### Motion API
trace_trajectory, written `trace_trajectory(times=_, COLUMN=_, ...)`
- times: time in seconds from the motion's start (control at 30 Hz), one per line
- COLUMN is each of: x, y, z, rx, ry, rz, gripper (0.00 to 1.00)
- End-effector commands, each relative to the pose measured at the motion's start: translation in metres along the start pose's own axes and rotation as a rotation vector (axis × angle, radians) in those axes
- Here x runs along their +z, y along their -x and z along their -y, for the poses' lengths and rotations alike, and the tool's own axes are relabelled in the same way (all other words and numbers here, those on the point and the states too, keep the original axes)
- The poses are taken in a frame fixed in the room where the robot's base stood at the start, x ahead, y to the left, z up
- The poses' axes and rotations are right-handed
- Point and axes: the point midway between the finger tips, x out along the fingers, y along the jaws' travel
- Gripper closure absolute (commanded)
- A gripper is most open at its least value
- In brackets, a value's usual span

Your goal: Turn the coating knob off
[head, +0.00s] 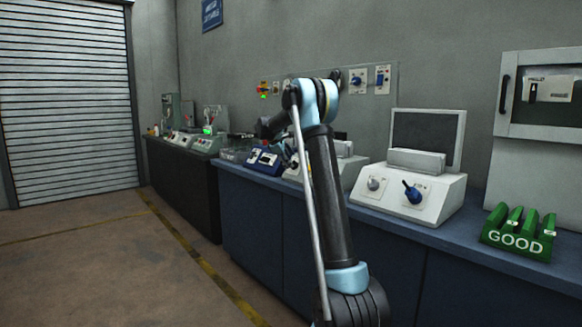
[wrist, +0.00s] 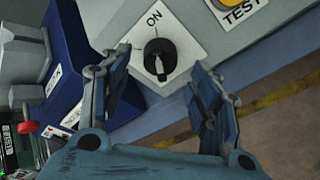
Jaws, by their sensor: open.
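A round black knob (wrist: 160,57) with a white pointer sits on a white plate (wrist: 178,24) marked ON in the wrist view. The pointer is toward the bottom of the picture, away from the ON mark. No coating label is readable. My gripper (wrist: 158,78) is open, with one finger on each side of the knob in the picture. I see no clear contact with it. In the head view my arm reaches over the bench, and the gripper end is small and partly hidden. I cannot make out this knob there.
A plate marked TEST (wrist: 243,12) lies to the upper right in the wrist view. A blue box (wrist: 82,75) and red-topped lever (wrist: 27,127) are at left. In the head view, a white console (head: 447,196) and green GOOD rack (head: 517,243) stand right; floor left is clear.

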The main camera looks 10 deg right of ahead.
Motion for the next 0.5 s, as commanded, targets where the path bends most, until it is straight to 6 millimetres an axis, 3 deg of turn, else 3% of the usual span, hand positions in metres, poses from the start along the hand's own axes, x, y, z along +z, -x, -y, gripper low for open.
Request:
trace_trajectory(times=0.2, x=0.000, y=-0.028, z=0.000, rx=0.000, ry=0.000, rz=-0.001, gripper=0.43)
trace_trajectory(times=0.5, x=0.000, y=-0.039, z=0.000, rx=0.000, ry=0.000, rz=-0.001, gripper=0.43)
